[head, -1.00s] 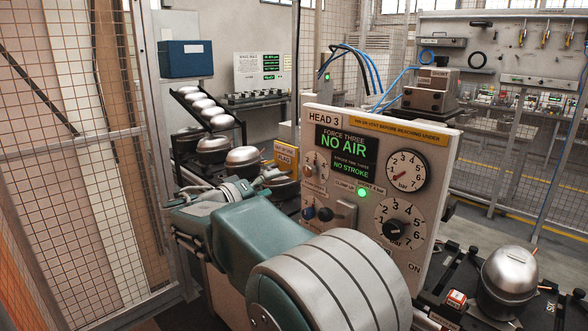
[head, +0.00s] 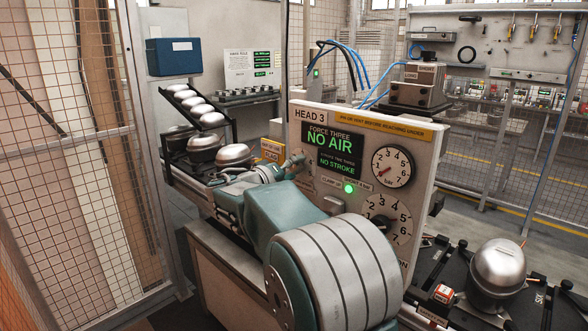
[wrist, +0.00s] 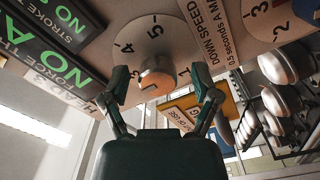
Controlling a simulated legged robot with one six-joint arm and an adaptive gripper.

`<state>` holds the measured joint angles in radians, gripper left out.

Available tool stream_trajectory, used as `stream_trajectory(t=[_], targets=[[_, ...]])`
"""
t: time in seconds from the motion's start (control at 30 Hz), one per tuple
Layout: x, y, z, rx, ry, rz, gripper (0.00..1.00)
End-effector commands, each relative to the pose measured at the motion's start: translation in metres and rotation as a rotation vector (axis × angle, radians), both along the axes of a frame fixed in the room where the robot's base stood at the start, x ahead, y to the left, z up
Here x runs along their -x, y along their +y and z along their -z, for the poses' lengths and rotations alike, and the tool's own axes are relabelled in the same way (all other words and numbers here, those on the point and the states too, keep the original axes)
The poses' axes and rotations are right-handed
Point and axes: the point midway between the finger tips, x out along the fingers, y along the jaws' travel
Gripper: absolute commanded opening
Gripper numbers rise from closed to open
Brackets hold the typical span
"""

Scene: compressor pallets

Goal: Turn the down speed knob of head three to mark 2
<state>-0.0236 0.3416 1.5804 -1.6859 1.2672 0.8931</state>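The head 3 panel (head: 358,130) stands upright in the head view. In the wrist view, the down speed knob (wrist: 157,76) is a short round metal knob with an orange tint, on a white dial (wrist: 150,38) marked with numbers including 4 and 5. The DOWN SPEED label is to its right. I cannot make out which mark the knob points to. My gripper (wrist: 161,84) is open, with one finger on each side of the knob and visible gaps. In the head view my gripper (head: 297,163) is at the panel's left side and largely covers that dial.
A pressure gauge (head: 393,167) and a larger numbered dial (head: 387,220) are on the panel's right. The screen (head: 331,150) reads NO AIR and NO STROKE; a green lamp (head: 349,188) is lit. A silver compressor (head: 497,267) stands right. A mesh fence (head: 70,150) is at left.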

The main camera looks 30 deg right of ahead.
Motion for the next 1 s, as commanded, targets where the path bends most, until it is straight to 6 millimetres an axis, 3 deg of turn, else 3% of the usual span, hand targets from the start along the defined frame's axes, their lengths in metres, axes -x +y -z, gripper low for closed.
stream_trajectory(t=[0.03, 0.17, 0.2, 0.63, 1.0], targets=[[-0.0001, 0.0008, -0.0001, 0.000, 0.000, -0.001, 0.61], [0.0000, 0.0010, 0.0000, 0.000, 0.000, -0.001, 0.03], [-0.0003, 0.0010, 0.0003, 0.000, 0.001, -0.001, 0.00], [-0.0011, 0.0020, 0.0022, 0.015, 0.050, -0.004, 0.00], [-0.0016, 0.0024, 0.0038, 0.105, 0.300, -0.006, 0.00]])
